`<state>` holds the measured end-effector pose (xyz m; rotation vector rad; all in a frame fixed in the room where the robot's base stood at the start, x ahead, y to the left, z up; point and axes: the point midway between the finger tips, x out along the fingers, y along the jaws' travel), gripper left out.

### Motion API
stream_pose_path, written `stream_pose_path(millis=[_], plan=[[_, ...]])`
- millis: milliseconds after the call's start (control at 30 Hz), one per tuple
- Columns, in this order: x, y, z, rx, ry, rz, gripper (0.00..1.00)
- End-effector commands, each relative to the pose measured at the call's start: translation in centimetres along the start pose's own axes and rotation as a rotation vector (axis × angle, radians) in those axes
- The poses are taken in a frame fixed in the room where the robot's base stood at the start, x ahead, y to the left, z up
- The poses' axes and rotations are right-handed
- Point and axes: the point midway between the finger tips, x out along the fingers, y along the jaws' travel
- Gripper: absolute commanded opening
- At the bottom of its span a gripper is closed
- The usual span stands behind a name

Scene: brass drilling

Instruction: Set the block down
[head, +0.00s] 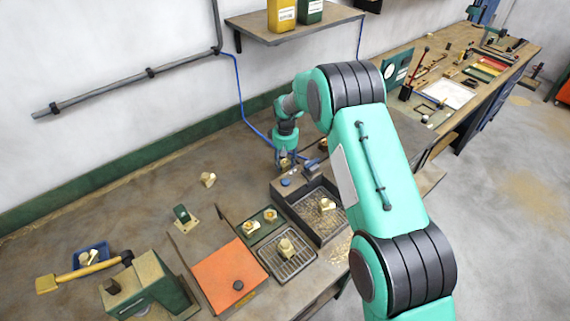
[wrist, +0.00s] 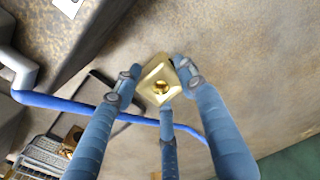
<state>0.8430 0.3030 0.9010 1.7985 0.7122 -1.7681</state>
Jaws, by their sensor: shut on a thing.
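My gripper (head: 285,156) is at the back of the bench, near the wall, with its three fingers pointing down. In the head view only a small part of this held block (head: 284,163) shows below the fingers. Whether it touches the surface beneath is hard to tell.
Another brass block (head: 208,180) stands on the bare bench to the left. More blocks are on a green tray (head: 243,235), a wire rack (head: 270,262) and in a dark metal bin (head: 300,217). A blue hose (wrist: 60,103) runs beneath the fingers. The back-left bench is largely clear.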

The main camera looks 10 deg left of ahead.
Motion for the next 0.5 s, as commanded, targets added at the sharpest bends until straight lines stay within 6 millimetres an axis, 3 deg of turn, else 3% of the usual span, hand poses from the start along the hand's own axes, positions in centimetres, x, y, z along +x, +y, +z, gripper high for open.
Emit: stream_pose_path(millis=[267, 300, 367, 500], plan=[[0.18, 0.04, -0.07, 0.0, 0.002, 0.001, 0.0], [0.25, 0.0, 0.01, 0.0, 0.0, 0.0, 0.48], [0.24, 0.0, 0.01, 0.0, 0.0, 0.0, 0.59], [0.24, 0.0, 0.01, 0.0, 0.0, 0.0, 0.59]])
